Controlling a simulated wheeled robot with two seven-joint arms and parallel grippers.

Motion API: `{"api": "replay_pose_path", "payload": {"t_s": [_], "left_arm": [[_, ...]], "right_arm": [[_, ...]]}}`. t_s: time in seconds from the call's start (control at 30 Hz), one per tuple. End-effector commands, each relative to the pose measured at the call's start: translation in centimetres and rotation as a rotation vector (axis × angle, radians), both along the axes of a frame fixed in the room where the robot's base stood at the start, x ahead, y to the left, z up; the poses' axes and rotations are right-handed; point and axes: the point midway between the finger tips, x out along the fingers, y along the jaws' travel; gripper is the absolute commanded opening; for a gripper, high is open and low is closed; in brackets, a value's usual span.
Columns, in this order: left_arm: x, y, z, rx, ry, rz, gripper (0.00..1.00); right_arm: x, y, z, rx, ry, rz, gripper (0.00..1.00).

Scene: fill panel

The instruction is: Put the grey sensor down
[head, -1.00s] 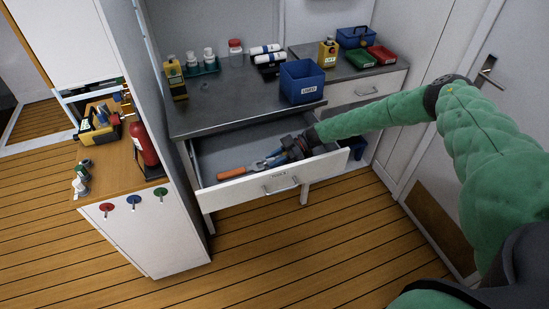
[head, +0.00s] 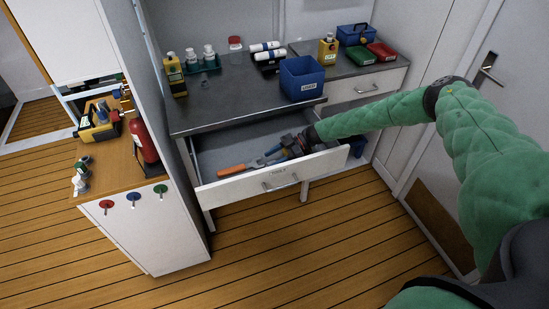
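My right arm reaches in from the right, and my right gripper (head: 297,146) is low inside the open drawer (head: 218,160), near its right end. The gripper is small and dark here, and I cannot tell whether its fingers are open or shut. I cannot make out a grey sensor; it may be hidden at the gripper. A tool with an orange handle (head: 232,170) lies in the drawer left of the gripper, with blue and grey parts close to the fingers. My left gripper is not in view.
The dark worktop (head: 235,98) above the drawer carries a blue bin (head: 302,80), a yellow gas detector (head: 175,75) and small bottles. Red and green cases (head: 380,51) sit at the back right. A white cabinet (head: 160,235) stands left.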

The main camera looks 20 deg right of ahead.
Motion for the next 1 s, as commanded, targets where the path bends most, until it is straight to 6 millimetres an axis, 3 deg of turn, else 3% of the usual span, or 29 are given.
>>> {"api": "replay_pose_path", "payload": {"t_s": [0.3, 0.57, 0.67, 1.0], "left_arm": [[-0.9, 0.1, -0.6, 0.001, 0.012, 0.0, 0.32], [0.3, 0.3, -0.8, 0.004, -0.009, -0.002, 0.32], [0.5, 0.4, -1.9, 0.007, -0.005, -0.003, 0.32], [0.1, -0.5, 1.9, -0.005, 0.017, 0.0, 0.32]], "right_arm": [[-0.3, 0.1, -0.3, -0.001, 0.004, 0.003, 0.49], [-0.2, 0.0, 1.1, -0.001, 0.003, 0.001, 0.49], [-0.1, -0.7, 1.0, 0.0, 0.003, 0.0, 0.49], [0.1, -3.7, 2.3, -0.001, 0.0, -0.001, 0.49]]}}
